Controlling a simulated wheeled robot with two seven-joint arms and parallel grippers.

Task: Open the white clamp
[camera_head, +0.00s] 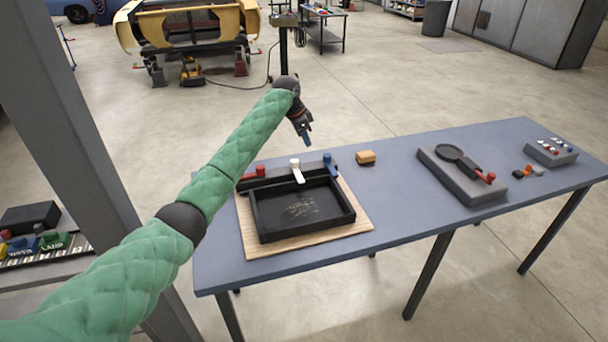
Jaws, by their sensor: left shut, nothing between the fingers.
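The white clamp (297,172) is the middle one of three on a dark bar behind a black tray (262,223). Its white lever points toward the front of the tray. A red clamp (256,172) is to its left and a blue clamp (329,163) to its right. My left gripper (308,141) comes in on the green-sleeved arm and points down. It is shut and empty, above and behind the bar, apart from the clamps. My right gripper is out of view.
The tray lies on a wooden board (352,222) on the blue-grey table (408,226). A small wooden block (365,157) stands to the right. A grey fixture with a red knob (462,176) and a button box (551,152) stand farther right. A grey post (78,130) rises at left.

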